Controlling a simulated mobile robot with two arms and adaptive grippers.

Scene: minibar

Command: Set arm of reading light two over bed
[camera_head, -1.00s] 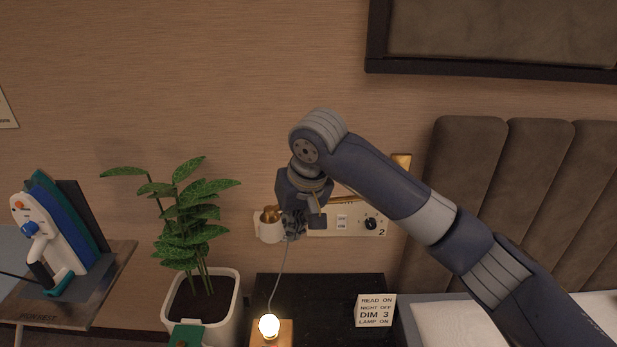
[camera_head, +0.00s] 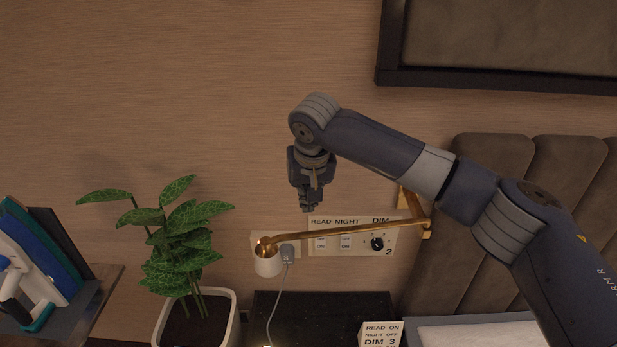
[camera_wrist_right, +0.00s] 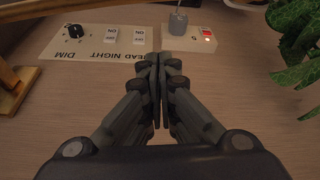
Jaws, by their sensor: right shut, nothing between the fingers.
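The reading light has a brass arm (camera_head: 345,233) that runs left from a wall bracket (camera_head: 408,200) to a white, cup-shaped lamp head (camera_head: 268,262). The head hangs in front of the wall, left of the switch panel marked 2 (camera_head: 388,240). My right gripper (camera_head: 308,208) is shut and empty, pointing down above the brass arm and apart from it in the head view. In the right wrist view its fingers (camera_wrist_right: 158,65) are pressed together. Part of the brass fitting (camera_wrist_right: 12,85) shows at that view's left edge. My left gripper is out of view.
A potted plant (camera_head: 180,255) stands left of the lamp head. A grey plug with a cable (camera_head: 288,253) sits beside the head. A dark nightstand (camera_head: 320,305) holds a label block (camera_head: 380,333). The padded headboard (camera_head: 490,180) and bed (camera_head: 470,332) are at the right.

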